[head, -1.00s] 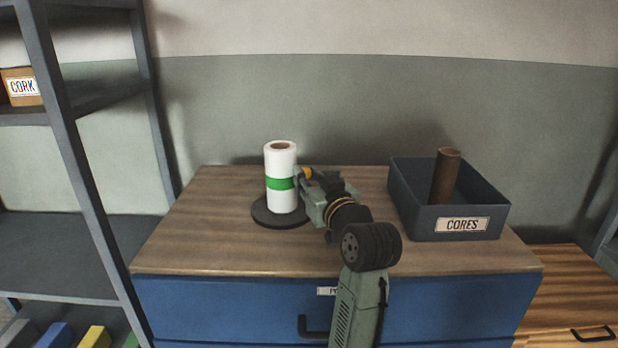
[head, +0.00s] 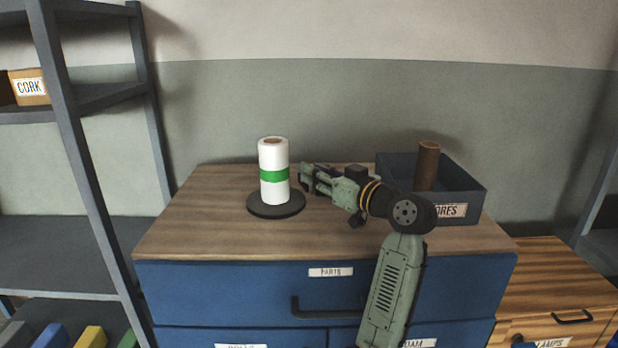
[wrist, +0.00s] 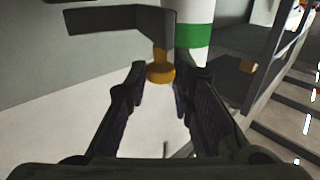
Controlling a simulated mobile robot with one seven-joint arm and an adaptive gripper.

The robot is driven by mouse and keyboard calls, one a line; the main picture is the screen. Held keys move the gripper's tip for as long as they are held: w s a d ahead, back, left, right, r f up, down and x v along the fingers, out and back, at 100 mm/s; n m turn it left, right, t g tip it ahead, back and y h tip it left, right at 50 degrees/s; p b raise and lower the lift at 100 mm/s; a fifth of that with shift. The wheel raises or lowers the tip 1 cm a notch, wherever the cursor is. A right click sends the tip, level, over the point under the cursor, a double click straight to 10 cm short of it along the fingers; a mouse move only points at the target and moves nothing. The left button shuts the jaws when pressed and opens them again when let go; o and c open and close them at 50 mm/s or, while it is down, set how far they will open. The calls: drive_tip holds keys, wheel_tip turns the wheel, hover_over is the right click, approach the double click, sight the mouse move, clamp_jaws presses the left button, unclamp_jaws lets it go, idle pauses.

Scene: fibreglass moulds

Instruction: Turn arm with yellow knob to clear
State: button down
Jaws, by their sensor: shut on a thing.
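A white roll with a green band (head: 273,160) stands upright on a round black base (head: 276,206) on the cabinet top. In the wrist view, a dark flat arm (wrist: 118,20) carries a yellow knob (wrist: 160,71) on its underside. My gripper (head: 308,180) is just right of the roll, with a gap between them in the head view. In the wrist view its fingers (wrist: 158,82) are shut on the yellow knob. The head view hides most of the knob and arm behind my gripper. The roll (wrist: 194,35) shows just beyond the knob.
A grey bin (head: 465,182) labelled CORES, with a brown tube (head: 427,166) inside, stands at the right behind my arm. A grey shelf (head: 72,135) is at the left. The cabinet top (head: 195,225) is clear in front and left of the roll.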

drive_tip(key=shift+s+d+r+n+g+y+b, duration=0.15)
drive_tip(key=shift+d+n+g+y+b, duration=0.15)
drive_tip(key=shift+d+n+g+y, duration=1)
drive_tip(key=shift+a+g, duration=0.1)
drive_tip(key=shift+g, duration=0.2)
drive_tip(key=c, duration=1.7)
unclamp_jaws()
wheel_tip(320, 180, up, 10)
drive_tip(key=shift+f, duration=0.1)
